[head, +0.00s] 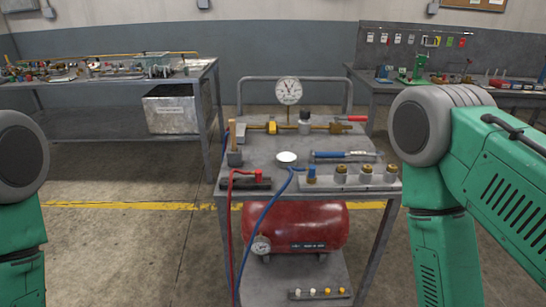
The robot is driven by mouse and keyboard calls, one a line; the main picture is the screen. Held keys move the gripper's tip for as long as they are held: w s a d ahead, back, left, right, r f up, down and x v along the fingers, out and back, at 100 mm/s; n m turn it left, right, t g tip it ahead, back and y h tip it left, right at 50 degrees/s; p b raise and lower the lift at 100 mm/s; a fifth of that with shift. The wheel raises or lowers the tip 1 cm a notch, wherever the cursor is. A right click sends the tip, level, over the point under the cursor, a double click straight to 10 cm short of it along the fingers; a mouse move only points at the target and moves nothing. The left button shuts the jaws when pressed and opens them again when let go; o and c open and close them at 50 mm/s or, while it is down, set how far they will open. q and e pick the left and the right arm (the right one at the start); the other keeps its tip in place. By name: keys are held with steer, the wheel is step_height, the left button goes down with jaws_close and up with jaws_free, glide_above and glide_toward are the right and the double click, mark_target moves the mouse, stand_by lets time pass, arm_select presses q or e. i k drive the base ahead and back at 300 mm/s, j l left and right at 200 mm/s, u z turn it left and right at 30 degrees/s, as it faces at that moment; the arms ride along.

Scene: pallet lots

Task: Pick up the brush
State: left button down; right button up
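A grey cart (222,190) stands in front of me in the head view. A wooden handle (232,132), which looks like the brush, stands upright in a small grey holder (235,158) at the left of the cart top. The holder hides its lower end, so I cannot see bristles. A blue-handled tool (335,154) lies flat at the right of the top; it looks more like a wrench than a brush. My arms show at both sides of the view, apart from the cart. Neither gripper is in view.
A round gauge (288,91) rises at the cart's back above brass pipe fittings (317,127). A white round dish (287,157), red and blue hoses (265,213) and a row of brass fittings (366,168) crowd the front. A red tank (305,225) sits below. Workbenches stand behind on both sides.

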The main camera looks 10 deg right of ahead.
mark_target(232, 122)
steer(key=i+j+z, duration=0.4)
steer(key=z, duration=0.15)
steer(key=i+j+z, duration=0.1)
steer(key=j+z, duration=0.2)
steer(key=j, duration=0.15)
steer(key=i+j+z, duration=0.25)
steer(key=j+z, duration=0.3)
steer(key=k+j, duration=0.05)
steer(key=j, duration=0.05)
